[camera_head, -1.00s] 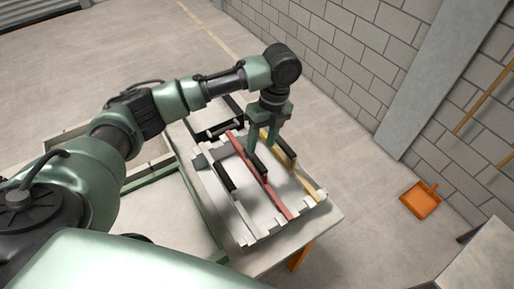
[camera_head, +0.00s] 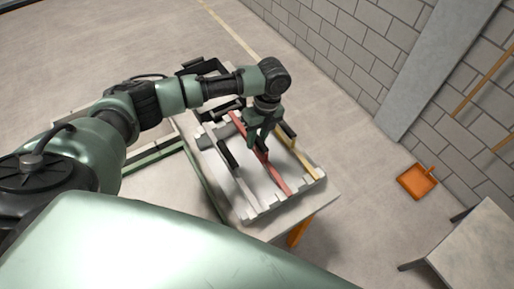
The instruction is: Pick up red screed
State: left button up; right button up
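The red screed (camera_head: 277,180) is a long red bar with a dark handle, lying across a light slotted rack (camera_head: 246,213) on the table. A yellow screed (camera_head: 305,163) lies to its right and a grey-white one (camera_head: 241,187) to its left. My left gripper (camera_head: 257,147) points down at the red screed's dark handle, near its middle. Its fingers are at the handle and hide part of it; I cannot tell whether they are closed on it. My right gripper is not in view.
The table (camera_head: 318,205) has a narrow bare strip around the rack. A framed sandbed edge (camera_head: 155,158) is at the left. An orange dustpan (camera_head: 416,181) is by the block wall, and another table (camera_head: 487,245) stands at lower right.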

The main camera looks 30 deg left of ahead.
pick_arm(q)
grip_shut()
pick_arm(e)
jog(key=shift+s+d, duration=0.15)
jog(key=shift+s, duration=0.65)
pick_arm(q)
jog(key=shift+w+r, duration=0.15)
jog(key=shift+r, duration=0.3)
notch_tip(320, 180, up, 9)
jog(key=shift+r+b, duration=0.1)
jog(key=shift+b, duration=1.15)
notch_tip(320, 180, up, 10)
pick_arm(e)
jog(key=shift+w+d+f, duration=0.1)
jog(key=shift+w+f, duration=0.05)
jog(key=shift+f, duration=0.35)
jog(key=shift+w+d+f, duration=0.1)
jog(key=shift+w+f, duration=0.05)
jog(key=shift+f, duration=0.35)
